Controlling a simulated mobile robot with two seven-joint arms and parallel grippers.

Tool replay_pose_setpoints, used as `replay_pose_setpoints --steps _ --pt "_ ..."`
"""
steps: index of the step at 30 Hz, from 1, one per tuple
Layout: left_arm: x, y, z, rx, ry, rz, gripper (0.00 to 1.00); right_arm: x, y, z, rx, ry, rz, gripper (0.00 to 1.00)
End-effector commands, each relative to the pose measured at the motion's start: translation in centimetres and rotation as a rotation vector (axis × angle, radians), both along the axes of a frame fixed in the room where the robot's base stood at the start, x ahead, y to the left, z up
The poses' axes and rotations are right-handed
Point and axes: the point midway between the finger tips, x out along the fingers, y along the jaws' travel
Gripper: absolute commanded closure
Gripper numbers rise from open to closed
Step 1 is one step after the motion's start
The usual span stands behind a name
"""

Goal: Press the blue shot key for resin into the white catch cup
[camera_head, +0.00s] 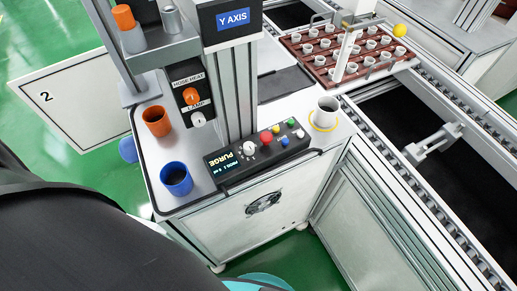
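The blue shot key (285,142) is a small round button on the front right of the dark control box (235,172), near the red button (266,137). The box's screen (222,165) reads PURGE. The white catch cup (326,112) stands upright inside a yellow ring (312,123) at the bench's right corner, right of the control box. The inside of the cup is too small to read. Neither of my grippers is in view.
An orange cup (156,121) and a blue cup (176,178) stand on the bench's left side. A grey column (234,90) rises behind the control box. A red-brown tray (290,42) of small white pots sits on the conveyor (400,165) behind.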

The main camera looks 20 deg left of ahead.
Motion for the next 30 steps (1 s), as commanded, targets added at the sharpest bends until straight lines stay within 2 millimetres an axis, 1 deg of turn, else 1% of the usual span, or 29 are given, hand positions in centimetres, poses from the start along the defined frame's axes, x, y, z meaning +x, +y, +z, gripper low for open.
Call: replay_pose_setpoints --steps 1,2,10,30 --pt "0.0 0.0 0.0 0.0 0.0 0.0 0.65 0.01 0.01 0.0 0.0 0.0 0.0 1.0" --pt "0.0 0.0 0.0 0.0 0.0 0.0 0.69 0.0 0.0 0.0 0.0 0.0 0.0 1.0" --pt "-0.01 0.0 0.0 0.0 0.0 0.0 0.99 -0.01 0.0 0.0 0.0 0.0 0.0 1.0" --pt "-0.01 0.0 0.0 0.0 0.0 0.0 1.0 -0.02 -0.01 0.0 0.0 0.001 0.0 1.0"
